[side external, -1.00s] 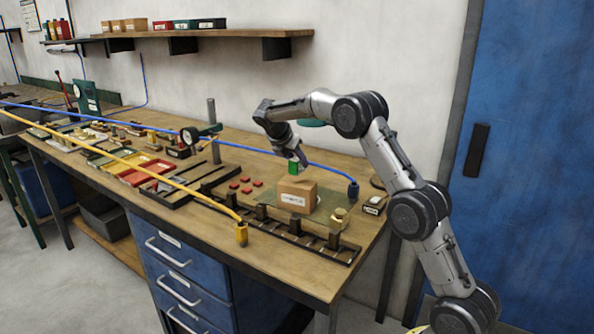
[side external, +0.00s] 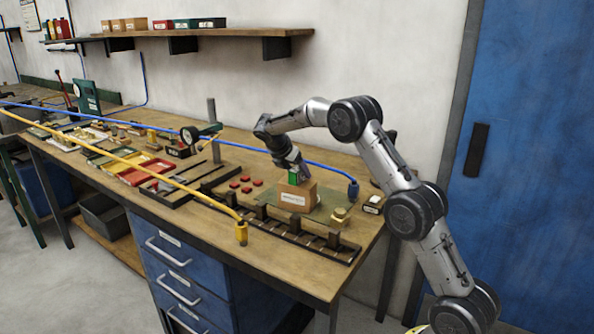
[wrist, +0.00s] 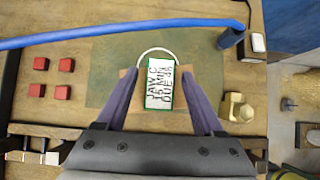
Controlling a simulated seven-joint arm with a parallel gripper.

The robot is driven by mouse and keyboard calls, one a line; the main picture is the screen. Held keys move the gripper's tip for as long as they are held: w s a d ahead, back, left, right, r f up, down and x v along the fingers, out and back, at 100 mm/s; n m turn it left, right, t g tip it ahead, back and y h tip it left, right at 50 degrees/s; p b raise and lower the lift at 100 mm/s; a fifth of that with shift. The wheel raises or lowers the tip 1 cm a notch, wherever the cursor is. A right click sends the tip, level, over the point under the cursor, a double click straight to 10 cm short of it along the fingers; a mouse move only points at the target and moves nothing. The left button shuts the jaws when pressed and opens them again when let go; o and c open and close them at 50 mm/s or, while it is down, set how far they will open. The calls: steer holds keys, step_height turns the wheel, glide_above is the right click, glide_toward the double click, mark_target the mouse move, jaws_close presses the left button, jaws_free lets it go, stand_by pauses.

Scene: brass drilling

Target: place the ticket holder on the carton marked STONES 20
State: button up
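The ticket holder (wrist: 159,84) is a green-edged card with dark lettering on white, seen from above in the wrist view. A pale loop arcs beyond its far end. It also shows as a small green piece (side external: 293,178) at the top of the brown carton (side external: 298,198). The carton also shows around the holder in the wrist view (wrist: 184,82). The carton's front label is too small to read. My gripper (wrist: 158,78) has its purple fingers apart on either side of the holder, with brown carton visible in the gaps. Close contact under the holder is hidden.
Several red blocks (side external: 246,184) lie left of the carton. A brass fitting (side external: 339,215) stands to its right. A blue hose (side external: 320,168) runs behind, and a dark slotted rack (side external: 290,236) lies in front. A yellow hose (side external: 150,166) crosses the bench.

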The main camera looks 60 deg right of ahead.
steer(key=shift+a+r, duration=0.1)
steer(key=shift+r, duration=0.15)
steer(key=s+a+r+m+t+y, duration=0.1)
steer(key=s+a+r+m, duration=0.15)
steer(key=a+r, duration=0.45)
steer(key=s+a+r+m+y, duration=0.1)
steer(key=s+a+r, duration=0.3)
steer(key=a+r, duration=0.2)
steer(key=s+a+m+t+y, duration=0.2)
steer(key=s+a+m, duration=0.3)
steer(key=s, duration=0.4)
steer(key=s+a+m+t+y, duration=0.15)
steer(key=s+a+m, duration=0.25)
steer(key=s+a, duration=0.45)
steer(key=s+a+f+m+y, duration=0.1)
steer(key=s+a+f+m, duration=0.1)
steer(key=s, duration=0.3)
steer(key=s+a+f+m+t+y, duration=0.1)
steer(key=s+f+m, duration=0.2)
steer(key=s, duration=0.3)
steer(key=shift+s+a+f, duration=0.3)
steer(key=shift+a+f, duration=0.05)
steer(key=shift+f, duration=0.1)
